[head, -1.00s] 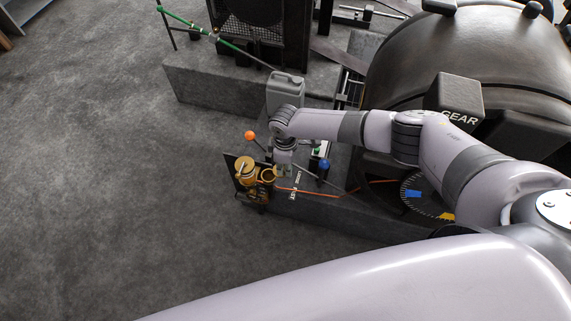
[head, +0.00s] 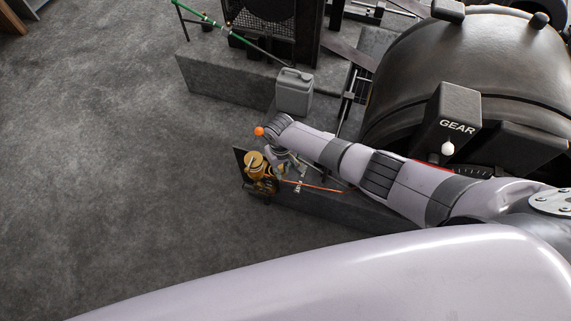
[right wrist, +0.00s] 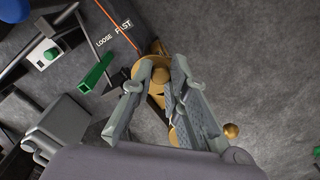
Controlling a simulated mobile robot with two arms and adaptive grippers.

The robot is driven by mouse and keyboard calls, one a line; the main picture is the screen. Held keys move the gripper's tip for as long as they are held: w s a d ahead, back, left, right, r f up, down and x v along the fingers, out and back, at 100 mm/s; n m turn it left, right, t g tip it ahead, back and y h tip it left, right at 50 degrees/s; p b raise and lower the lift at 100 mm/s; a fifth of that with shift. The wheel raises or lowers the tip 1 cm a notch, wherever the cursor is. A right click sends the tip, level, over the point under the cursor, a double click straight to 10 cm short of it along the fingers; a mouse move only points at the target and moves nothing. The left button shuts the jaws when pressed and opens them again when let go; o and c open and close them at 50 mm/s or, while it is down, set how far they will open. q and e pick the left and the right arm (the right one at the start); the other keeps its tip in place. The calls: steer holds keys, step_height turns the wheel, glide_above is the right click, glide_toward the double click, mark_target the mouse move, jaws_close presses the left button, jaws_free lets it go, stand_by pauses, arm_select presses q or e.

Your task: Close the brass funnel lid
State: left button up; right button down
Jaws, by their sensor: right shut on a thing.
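The brass funnel assembly (head: 254,161) stands on a dark bracket at the left end of the low grey plinth. In the head view, my right gripper (head: 276,166) reaches down at its right side, and the wrist partly hides it. In the right wrist view, my right gripper (right wrist: 165,66) has its fingertips close together on a round brass part, which looks like the funnel lid (right wrist: 143,70). The fingers cover much of it, so its exact angle cannot be told. A small brass ball (right wrist: 231,130) shows beside the fingers. My left gripper is out of view.
An orange ball knob (head: 259,131) sits close to my right wrist. A grey jerrycan (head: 294,92) stands behind. An orange line (head: 315,187) runs right along the plinth. The large dark machine (head: 470,60) fills the right. Floor at left is clear.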

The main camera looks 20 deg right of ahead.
mark_target(274, 174)
steer(key=a+m, duration=0.1)
steer(key=m, duration=0.2)
steer(key=shift+w+a+p, duration=0.15)
steer(key=shift+a+p, duration=0.15)
steer(key=shift+a, duration=0.05)
steer(key=shift+w+a+m, duration=0.15)
steer(key=shift+a+m, duration=0.05)
steer(key=shift+m, duration=0.5)
steer(key=shift+w+a+m, duration=0.15)
steer(key=shift+a+m, duration=0.05)
steer(key=shift+m, duration=0.5)
steer(key=shift+r, duration=0.1)
steer(key=c, duration=1.5)
jaws_free()
steer(key=shift+c, duration=0.2)
step_height(274, 174, up, 12)
